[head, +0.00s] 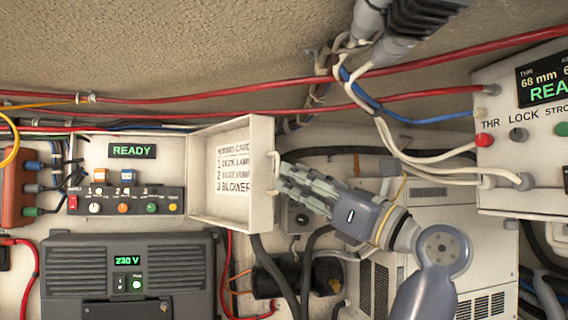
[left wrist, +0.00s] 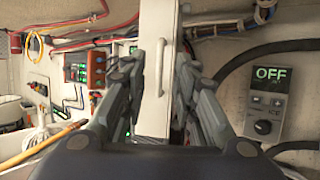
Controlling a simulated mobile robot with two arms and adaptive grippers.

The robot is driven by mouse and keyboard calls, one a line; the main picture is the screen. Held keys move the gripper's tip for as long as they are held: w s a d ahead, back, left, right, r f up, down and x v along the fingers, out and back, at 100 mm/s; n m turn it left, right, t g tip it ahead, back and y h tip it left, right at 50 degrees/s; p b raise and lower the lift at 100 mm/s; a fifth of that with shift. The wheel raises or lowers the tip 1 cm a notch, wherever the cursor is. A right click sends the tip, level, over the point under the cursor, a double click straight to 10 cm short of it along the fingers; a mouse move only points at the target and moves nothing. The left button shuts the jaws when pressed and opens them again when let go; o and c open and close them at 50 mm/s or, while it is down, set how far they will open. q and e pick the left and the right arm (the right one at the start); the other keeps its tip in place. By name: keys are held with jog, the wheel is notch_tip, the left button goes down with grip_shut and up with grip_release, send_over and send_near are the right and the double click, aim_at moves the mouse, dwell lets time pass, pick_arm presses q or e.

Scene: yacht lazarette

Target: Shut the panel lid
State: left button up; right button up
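The panel lid (head: 233,170) is a white, shallow, box-like cover with a printed list on its inner face. It stands swung open at the right side of the panel (head: 100,160), whose display reads READY. Its pale handle (head: 274,172) is on the right edge. My left gripper (head: 283,183) is at that edge, close to the handle. In the left wrist view the lid (left wrist: 153,110) is seen edge-on between my spread fingers (left wrist: 155,75), with the handle (left wrist: 162,66) facing up the middle. The left gripper looks open; contact cannot be told. My right gripper is not in view.
A dark grey unit (head: 128,275) reading 230 V sits below the panel. Black and red cables hang below the lid. A white control box (head: 525,150) is at the right. A small controller reading OFF (left wrist: 268,100) is right of the fingers in the left wrist view.

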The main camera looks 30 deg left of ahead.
pick_arm(q)
jog(key=shift+p+x, duration=0.55)
jog(key=shift+x, duration=1.3)
grip_shut()
jog(key=shift+f, duration=0.1)
